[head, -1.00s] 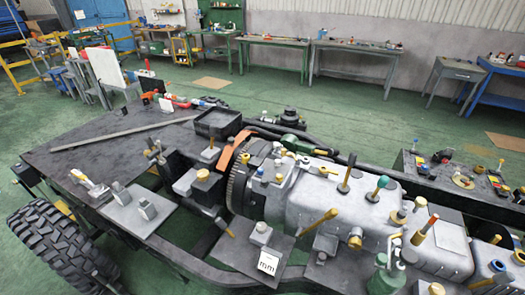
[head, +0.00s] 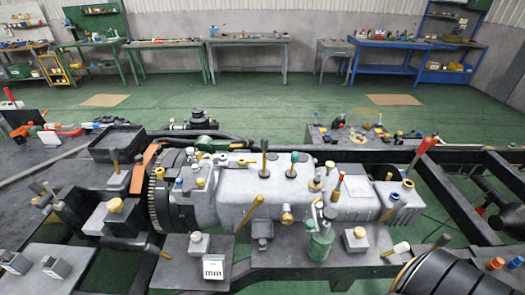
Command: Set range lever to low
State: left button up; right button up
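Several levers stand on a grey gearbox housing (head: 240,190) in the middle of the chassis; I cannot tell which is the range lever, and no low mark is readable. A dark-topped lever (head: 264,155) stands upright on the housing top, with a green-knobbed lever (head: 294,160) to its right. A red-tipped lever (head: 338,186) stands further right. A larger red-handled lever (head: 420,152) leans right at the right end. A yellow-handled lever (head: 250,212) slants across the near side. Neither of my grippers shows.
A green pump-like part (head: 320,240) stands at the near side of the gearbox. A ribbed black cylinder (head: 460,270) fills the lower right. Open green floor (head: 250,100) lies behind, before the benches (head: 250,41).

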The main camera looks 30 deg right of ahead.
aim_at(294, 155)
jog(key=z, duration=1.3)
